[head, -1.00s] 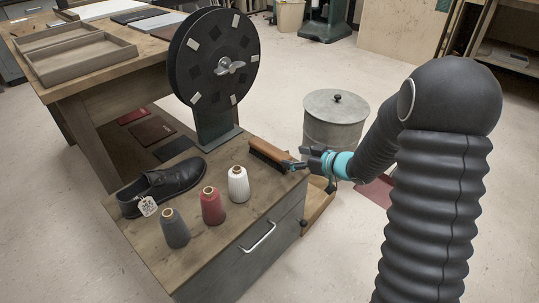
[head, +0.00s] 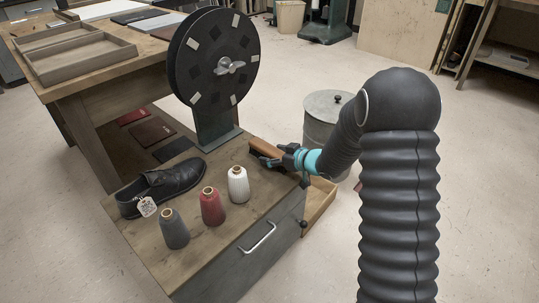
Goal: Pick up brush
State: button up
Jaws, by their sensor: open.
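The brush (head: 264,146) has a brown wooden back and dark bristles. It lies on the low wooden cabinet top near the back right edge, to the right of the foot of the black wheel. My gripper (head: 275,160) is open at the brush's near right end, with its fingers over or beside it. The fingers cover part of the brush, and I cannot tell whether they touch it.
White (head: 238,185), red (head: 212,207) and grey (head: 174,229) thread cones stand left of and nearer than my gripper. A tagged black shoe (head: 165,186) lies further left. The black wheel (head: 213,65) rises behind. A lidded metal bin (head: 322,110) stands beyond the cabinet (head: 228,253).

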jog(key=c, duration=1.2)
jog(key=shift+c, duration=0.2)
jog(key=shift+r, duration=0.1)
